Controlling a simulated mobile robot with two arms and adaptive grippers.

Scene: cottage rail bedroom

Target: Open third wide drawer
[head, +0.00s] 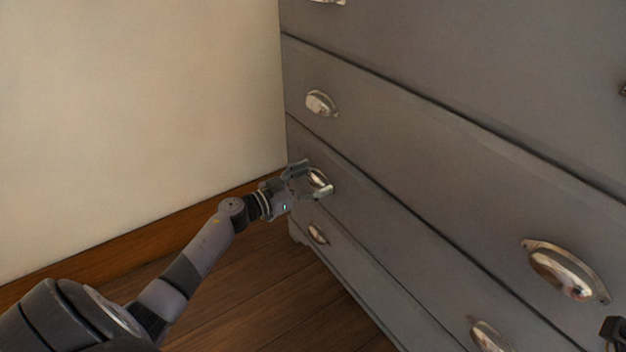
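A grey chest of wide drawers (430,150) fills the right of the head view. Its drawer fronts look flush and closed. The drawer at my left gripper (319,177) has a silver cup handle (317,179) on its left and another (488,336) lower right. My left gripper is at the left handle, its fingers spread, one above and one below it. Whether they touch the handle cannot be told. A dark part at the right edge (613,330) seems to belong to my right gripper; its fingers are not clear.
The drawer above has cup handles at left (320,103) and right (565,272). A lower drawer has a handle (317,234) near the floor. A cream wall (130,110) with a wooden baseboard (130,240) stands at left. The wooden floor (270,290) before the chest is clear.

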